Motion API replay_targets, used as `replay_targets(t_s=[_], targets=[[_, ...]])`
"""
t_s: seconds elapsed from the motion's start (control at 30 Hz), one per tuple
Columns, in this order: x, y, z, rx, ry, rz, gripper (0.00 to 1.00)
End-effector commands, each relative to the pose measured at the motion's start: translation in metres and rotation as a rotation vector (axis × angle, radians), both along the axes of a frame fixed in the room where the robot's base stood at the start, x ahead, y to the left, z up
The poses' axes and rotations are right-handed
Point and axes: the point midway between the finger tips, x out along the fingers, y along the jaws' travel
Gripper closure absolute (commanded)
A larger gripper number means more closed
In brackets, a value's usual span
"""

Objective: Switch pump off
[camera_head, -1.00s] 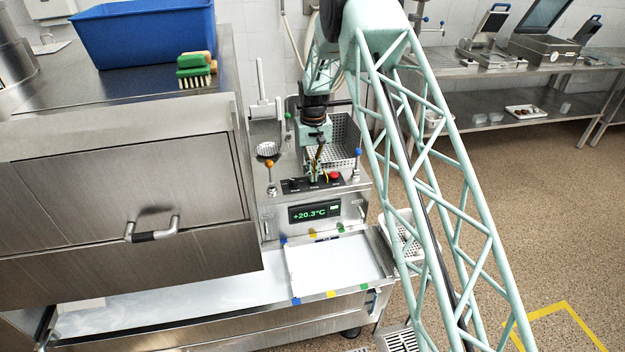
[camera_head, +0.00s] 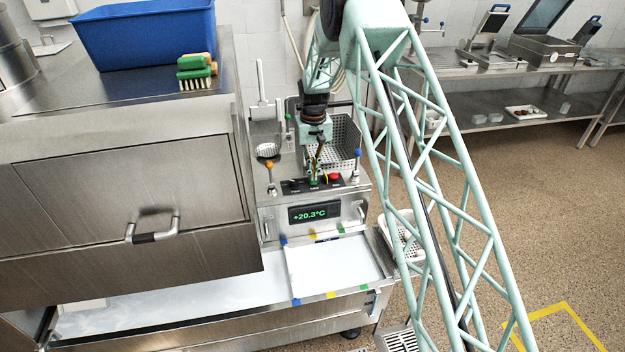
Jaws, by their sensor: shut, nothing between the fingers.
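The control panel (camera_head: 297,186) is a dark strip on top of the steel unit, above a green display (camera_head: 314,212) reading +20.3°C. A red button (camera_head: 334,177) sits on the strip's right part. My gripper (camera_head: 314,181) points down at the middle of the strip, just left of the red button. Its fingers are shut and hold nothing. The fingertips cover part of the strip, and a small green spot shows at them. The switch labels are too small to read, and I cannot tell whether the tips touch a switch.
An orange-knobbed lever (camera_head: 270,175) stands left of the panel and a blue-knobbed lever (camera_head: 357,165) right. A perforated basket (camera_head: 345,145) is behind. A white tray (camera_head: 335,266) lies in front. The large steel machine (camera_head: 130,190) stands close on the left.

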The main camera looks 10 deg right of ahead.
Motion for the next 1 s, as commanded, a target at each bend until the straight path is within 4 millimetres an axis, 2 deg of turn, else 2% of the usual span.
replay_targets(t_s=[1.0], targets=[[0.0,0.0,0.05,0.0,0.0,0.0,1.0]])
